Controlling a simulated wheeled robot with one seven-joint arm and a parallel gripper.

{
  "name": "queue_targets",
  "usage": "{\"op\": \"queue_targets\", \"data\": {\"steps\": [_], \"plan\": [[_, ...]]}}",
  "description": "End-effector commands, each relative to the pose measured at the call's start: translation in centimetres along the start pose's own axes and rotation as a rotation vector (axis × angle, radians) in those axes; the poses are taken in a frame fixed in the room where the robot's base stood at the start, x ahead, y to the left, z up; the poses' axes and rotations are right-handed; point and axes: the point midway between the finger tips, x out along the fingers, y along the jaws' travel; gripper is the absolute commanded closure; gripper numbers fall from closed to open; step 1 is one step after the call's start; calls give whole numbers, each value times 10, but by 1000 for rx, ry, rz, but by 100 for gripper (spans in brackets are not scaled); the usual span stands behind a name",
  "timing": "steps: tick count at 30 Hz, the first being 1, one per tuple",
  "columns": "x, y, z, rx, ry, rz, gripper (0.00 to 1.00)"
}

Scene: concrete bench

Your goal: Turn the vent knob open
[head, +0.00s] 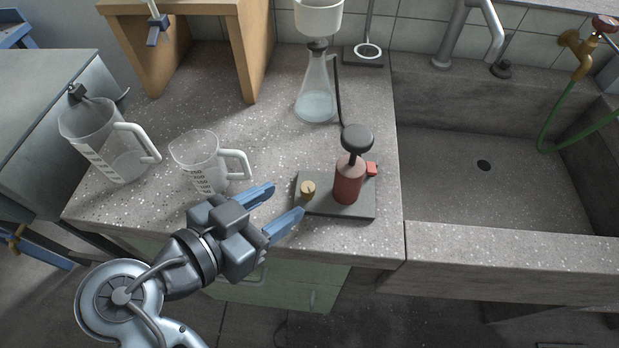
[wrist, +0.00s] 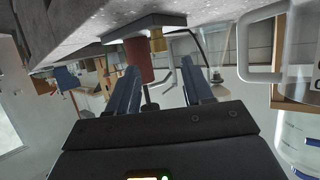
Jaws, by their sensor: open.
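The brass vent knob (head: 308,189), a small cylinder with a slot mark on top, stands at the left end of a dark base plate (head: 335,209). On the same plate stands a red hand pump (head: 348,184) with a black round handle (head: 357,138). My gripper (head: 287,199) is open and empty, its blue fingers pointing at the knob from the left, just short of it. In the wrist view, which is upside down, the knob (wrist: 158,41) and the red pump (wrist: 139,58) appear beyond the open fingers (wrist: 161,88).
A clear measuring jug (head: 203,165) stands close behind my gripper, with a larger jug (head: 105,140) farther left. A flask (head: 316,95) with a white funnel and dark hose stands behind the pump. The sink (head: 480,190) is to the right. The bench front edge is near.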

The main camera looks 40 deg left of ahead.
Motion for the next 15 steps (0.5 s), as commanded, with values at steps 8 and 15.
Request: {"op": "queue_targets", "data": {"steps": [8, 15], "plan": [[43, 1, 0, -1, -1, 2, 49], [61, 0, 0, -1, -2, 0, 49]]}}
